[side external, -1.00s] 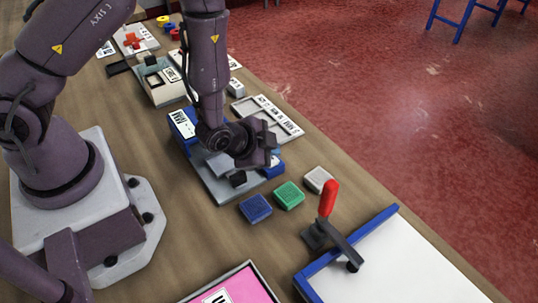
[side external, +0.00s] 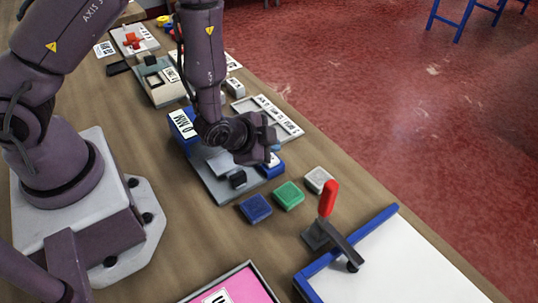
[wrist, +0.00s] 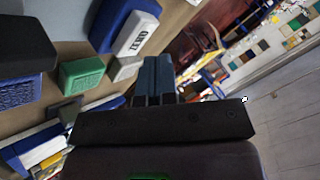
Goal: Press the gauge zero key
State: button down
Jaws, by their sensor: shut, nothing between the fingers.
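The gauge (side external: 215,180) is a grey plate with a blue housing at its far end, which carries a white label (side external: 183,123). A blue block (side external: 271,167) sits at its near right end, partly behind my gripper. In the wrist view a blue block (wrist: 118,20) carries a white label reading ZERO (wrist: 137,34). My gripper (side external: 274,153) is over the right end of the gauge, its fingers beside the blue block. In the wrist view my gripper (wrist: 156,64) has its blue-grey fingers together, empty, just right of the ZERO label. I cannot tell whether they touch the block.
Blue (side external: 256,208), green (side external: 288,195) and pale grey (side external: 318,179) blocks lie near the gauge. A lettered tray (side external: 270,113) lies behind my gripper. Bare table shows left of the gauge.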

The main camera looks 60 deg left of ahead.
jog(key=shift+r, duration=0.15)
jog(key=shift+r, duration=2.4)
